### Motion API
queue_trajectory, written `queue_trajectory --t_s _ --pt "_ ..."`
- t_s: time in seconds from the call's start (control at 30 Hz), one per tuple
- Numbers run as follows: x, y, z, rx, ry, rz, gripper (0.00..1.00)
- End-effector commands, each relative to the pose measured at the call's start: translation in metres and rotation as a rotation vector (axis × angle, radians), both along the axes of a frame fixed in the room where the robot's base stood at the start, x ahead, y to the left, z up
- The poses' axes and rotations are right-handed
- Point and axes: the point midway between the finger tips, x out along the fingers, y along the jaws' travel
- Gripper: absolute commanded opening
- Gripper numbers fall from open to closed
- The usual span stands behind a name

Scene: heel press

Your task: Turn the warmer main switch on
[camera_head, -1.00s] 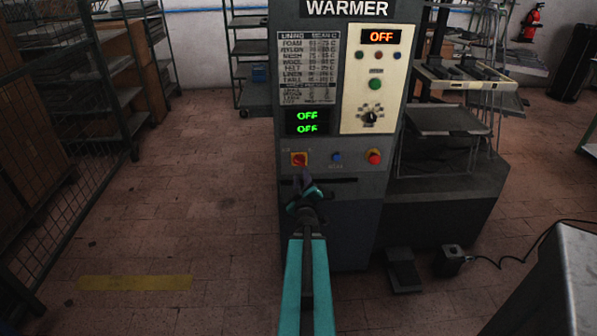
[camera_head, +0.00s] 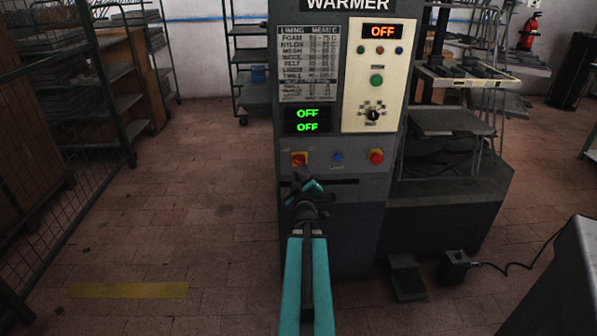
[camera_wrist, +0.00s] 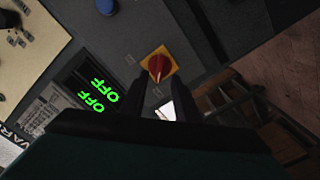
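The warmer (camera_head: 345,225) is a tall grey cabinet. Its main switch (camera_head: 299,159), a red rotary knob on a yellow plate, sits low on the left of the front. In the wrist view the switch (camera_wrist: 158,65) shows beyond my fingertips, roughly between their lines. The red display (camera_head: 382,31) and both green displays (camera_head: 307,120) read OFF. My gripper (camera_head: 303,176) is just below the switch in the head view. In the wrist view my gripper (camera_wrist: 158,88) has its two dark fingers apart with nothing between them; they appear short of the knob.
A blue button (camera_head: 337,157) and a red button on yellow (camera_head: 376,156) are right of the switch. A selector knob (camera_head: 373,114) and green button (camera_head: 377,80) are on the cream panel. A foot pedal (camera_head: 406,277) lies on the floor.

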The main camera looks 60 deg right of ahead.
Motion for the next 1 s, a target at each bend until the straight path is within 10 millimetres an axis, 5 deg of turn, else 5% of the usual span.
queue_trajectory --t_s 1.0 --pt "0.034 -0.047 0.001 -0.001 0.000 -0.004 0.29"
